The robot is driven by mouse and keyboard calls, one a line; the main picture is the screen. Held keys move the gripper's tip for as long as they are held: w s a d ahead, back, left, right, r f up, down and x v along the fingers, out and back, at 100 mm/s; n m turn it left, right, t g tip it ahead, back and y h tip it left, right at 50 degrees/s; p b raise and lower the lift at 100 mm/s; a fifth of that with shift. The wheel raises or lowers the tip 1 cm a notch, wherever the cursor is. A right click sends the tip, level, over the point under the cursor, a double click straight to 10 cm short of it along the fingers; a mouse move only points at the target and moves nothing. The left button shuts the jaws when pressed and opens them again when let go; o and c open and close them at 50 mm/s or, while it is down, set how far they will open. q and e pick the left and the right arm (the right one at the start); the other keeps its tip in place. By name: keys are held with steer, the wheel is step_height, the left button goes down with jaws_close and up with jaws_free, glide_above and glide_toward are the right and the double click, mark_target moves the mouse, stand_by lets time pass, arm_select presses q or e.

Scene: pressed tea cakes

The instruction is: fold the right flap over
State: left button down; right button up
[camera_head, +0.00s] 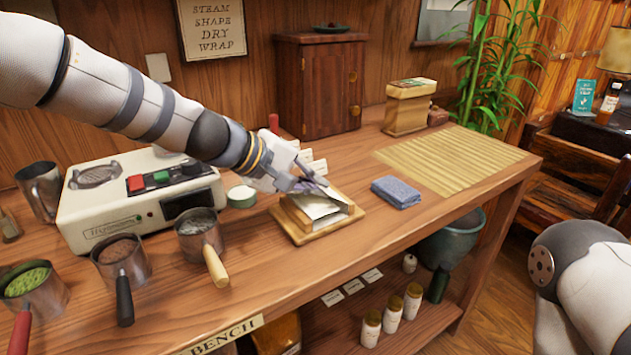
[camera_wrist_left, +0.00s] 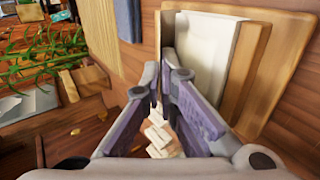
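A light wooden board (camera_head: 293,233) on the bench carries a small wooden frame (camera_head: 297,217) with a white paper wrap (camera_head: 321,208) in it. In the left wrist view the paper (camera_wrist_left: 205,50) lies right of my fingers, inside the frame's wooden wall (camera_wrist_left: 249,68). My left gripper (camera_head: 322,189) is over the frame's back edge. In the left wrist view its fingertips (camera_wrist_left: 163,76) are close together beside the frame's near wall. I cannot tell whether anything is pinched between them. The gripper partly hides the frame and paper. My right gripper is outside the view.
A folded blue cloth (camera_head: 396,192) lies right of the board, before a bamboo mat (camera_head: 455,158). A steamer appliance (camera_head: 140,195) and several metal cups, including one with a wooden handle (camera_head: 199,236), stand left. White cards (camera_head: 318,168) lie behind the board.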

arm_select(q)
steer(key=shift+s+a+f+t+h, duration=0.1)
steer(key=shift+a+f+t+h, duration=0.1)
steer(key=shift+t+h, duration=0.1)
steer(key=shift+d, duration=0.1)
steer(key=c, duration=2.2)
jaws_free()
steer(key=shift+o, duration=0.2)
steer(key=shift+r, duration=0.1)
